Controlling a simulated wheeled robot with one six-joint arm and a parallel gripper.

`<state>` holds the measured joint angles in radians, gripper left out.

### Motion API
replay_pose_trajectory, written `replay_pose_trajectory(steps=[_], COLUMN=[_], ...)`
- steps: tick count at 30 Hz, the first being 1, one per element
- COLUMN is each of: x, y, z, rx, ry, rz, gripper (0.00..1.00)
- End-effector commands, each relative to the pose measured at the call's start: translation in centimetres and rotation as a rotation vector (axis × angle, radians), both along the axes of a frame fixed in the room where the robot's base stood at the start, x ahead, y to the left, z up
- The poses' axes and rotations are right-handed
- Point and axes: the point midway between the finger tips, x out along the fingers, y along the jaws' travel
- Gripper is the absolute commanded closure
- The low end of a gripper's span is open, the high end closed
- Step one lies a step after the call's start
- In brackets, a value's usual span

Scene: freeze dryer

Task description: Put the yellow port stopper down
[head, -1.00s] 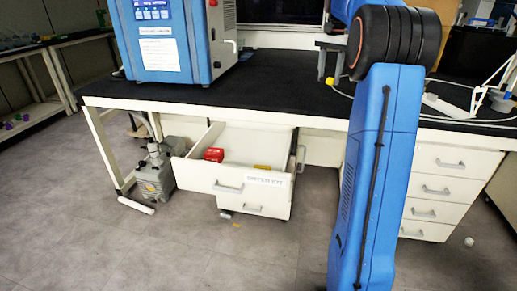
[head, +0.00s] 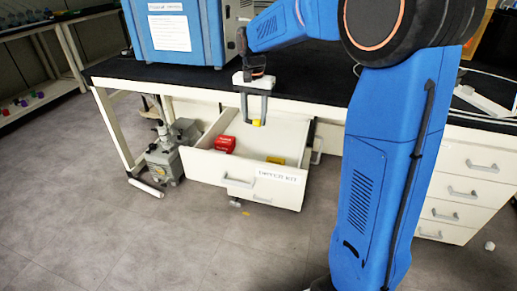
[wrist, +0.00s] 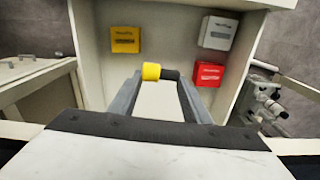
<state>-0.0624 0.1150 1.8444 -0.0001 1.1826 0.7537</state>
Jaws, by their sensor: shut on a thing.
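The yellow port stopper (head: 256,123) is between the fingertips of my gripper (head: 256,118), which points down over the open drawer (head: 226,165). In the wrist view the stopper (wrist: 151,71) is a short yellow cylinder at the fingertips, with a dark part beside it on the right. My gripper (wrist: 160,76) is shut on it there. The drawer's inside lies below and beyond the fingers. The stopper appears clear of the drawer floor and walls.
The drawer holds a yellow box (wrist: 125,40), a white box (wrist: 218,33) and a red box (wrist: 208,74). The drawer floor between them is clear. A grey pump (head: 165,165) stands left of the drawer. The black bench top (head: 205,77) is above, bearing a blue machine (head: 170,35).

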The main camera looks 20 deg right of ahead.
Motion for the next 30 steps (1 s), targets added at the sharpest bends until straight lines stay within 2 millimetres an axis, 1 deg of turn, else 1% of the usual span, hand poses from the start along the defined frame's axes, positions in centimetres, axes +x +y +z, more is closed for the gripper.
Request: replay_pose_trajectory(steps=[1, 3, 6, 11, 15, 18, 21, 26, 30], x=[-0.6, -1.0, -1.3, -1.5, -1.6, -1.5, -1.5, -1.5, -1.5], y=[1.0, 1.7, 2.2, 2.5, 2.4, 2.4, 2.4, 2.4, 2.4], z=[-1.8, -3.7, -5.5, -7.5, -9.9, -11.4, -12.4, -13.2, -14.8], rx=[-0.001, -0.001, 0.0, 0.0, 0.0, 0.0, 0.0, 0.0, 0.0], ry=[0.006, 0.006, 0.004, 0.003, 0.004, 0.003, 0.003, 0.001, 0.003], rz=[0.014, 0.023, 0.031, 0.035, 0.034, 0.034, 0.034, 0.034, 0.034], gripper=[0.81, 0.81, 0.81, 0.81, 0.81, 0.81, 0.81, 0.81, 0.81])
